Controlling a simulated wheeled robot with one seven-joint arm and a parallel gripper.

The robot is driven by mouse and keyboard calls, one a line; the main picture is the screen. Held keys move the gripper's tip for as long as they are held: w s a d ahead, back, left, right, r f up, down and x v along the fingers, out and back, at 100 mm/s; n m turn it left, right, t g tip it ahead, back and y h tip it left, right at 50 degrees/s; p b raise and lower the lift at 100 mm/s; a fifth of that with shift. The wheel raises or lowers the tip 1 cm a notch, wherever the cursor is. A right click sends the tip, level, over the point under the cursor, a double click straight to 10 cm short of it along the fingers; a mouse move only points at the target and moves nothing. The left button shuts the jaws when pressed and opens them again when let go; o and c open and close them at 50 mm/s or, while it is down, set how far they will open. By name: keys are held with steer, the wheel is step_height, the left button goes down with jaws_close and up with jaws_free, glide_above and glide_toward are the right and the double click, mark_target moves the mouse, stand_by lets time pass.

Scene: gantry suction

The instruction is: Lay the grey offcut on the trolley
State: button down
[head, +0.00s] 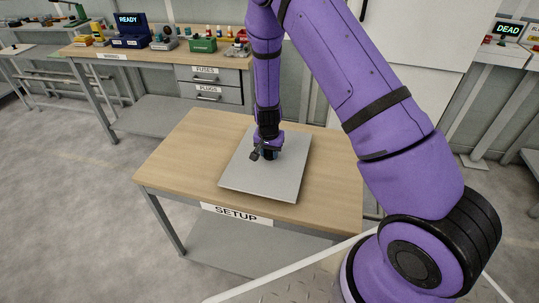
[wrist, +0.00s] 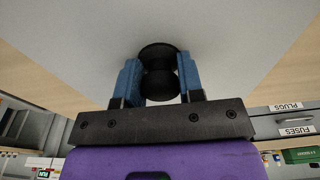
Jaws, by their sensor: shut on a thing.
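The grey offcut (head: 242,176) is a flat, light grey rectangular sheet. It appears to lie on the wooden top of the table marked SETUP, and it fills the upper part of the wrist view (wrist: 230,45). My gripper (head: 266,153) is over the sheet's middle, pointing down. In the wrist view its blue fingers (wrist: 160,80) are shut on a black round, waisted piece (wrist: 158,55), like a suction cup. The piece's far end is at or very near the sheet; I cannot tell whether it touches. No trolley can be made out for certain.
Bare wood of the SETUP table (head: 165,165) shows around the sheet. Behind stands a bench (head: 150,58) with drawers marked FUSES and PLUGS, a READY display (head: 130,20) and small parts. Open floor (head: 60,200) lies left.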

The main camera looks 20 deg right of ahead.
steer(key=shift+f, duration=0.8)
steer(key=shift+f, duration=0.1)
steer(key=c, duration=0.7)
jaws_free()
steer(key=shift+c, duration=0.2)
